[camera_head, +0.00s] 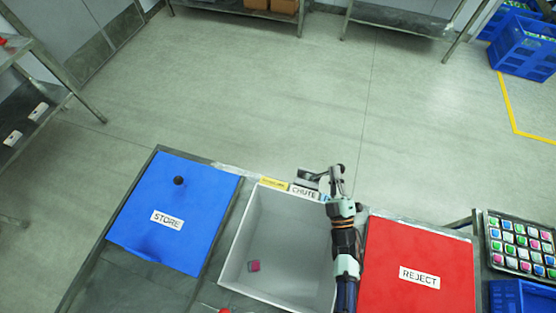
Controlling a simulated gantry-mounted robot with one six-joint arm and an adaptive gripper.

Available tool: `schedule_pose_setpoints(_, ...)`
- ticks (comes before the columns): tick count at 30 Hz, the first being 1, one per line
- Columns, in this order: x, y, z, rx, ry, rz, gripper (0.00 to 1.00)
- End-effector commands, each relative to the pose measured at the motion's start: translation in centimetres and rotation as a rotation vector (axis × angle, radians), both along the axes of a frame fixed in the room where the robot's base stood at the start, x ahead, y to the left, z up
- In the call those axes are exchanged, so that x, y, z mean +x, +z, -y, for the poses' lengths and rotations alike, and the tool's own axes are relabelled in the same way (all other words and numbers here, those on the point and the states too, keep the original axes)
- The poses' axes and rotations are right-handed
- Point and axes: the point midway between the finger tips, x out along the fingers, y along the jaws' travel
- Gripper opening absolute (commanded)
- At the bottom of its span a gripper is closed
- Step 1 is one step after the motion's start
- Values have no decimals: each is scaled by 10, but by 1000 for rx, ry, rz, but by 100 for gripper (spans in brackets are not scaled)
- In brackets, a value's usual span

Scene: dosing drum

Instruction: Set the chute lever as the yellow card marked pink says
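A yellow card (273,183) lies at the back rim of the grey bin, left of the white CHUTE label (304,191); its writing is too small to read. My gripper (336,172) is at the back right of the bin, just right of the CHUTE label. Its fingers are small and partly blurred into the dark parts around them, so I cannot tell whether they are open or hold anything. I cannot clearly make out a chute lever. A black round knob (179,181) shows over the blue STORE panel (185,245), apart from my gripper.
A pink and blue cube (253,265) lies in the open grey bin (240,240). A red REJECT panel (420,245) is right of my arm. A tray (484,238) of coloured cubes and a blue crate (520,298) stand at far right.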

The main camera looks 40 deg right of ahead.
Motion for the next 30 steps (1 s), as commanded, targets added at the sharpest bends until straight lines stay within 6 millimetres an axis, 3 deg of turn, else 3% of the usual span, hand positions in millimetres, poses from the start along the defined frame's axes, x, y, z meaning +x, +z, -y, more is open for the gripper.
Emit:
schedule_pose_setpoints(13, -2, -1, 1, 10, -8, -9, 0)
schedule_pose_setpoints(24, 1, 74, -1, 1, -3, 1, 0)
schedule_pose_setpoints(30, 2, 97, -1, 2, -1, 2, 0)
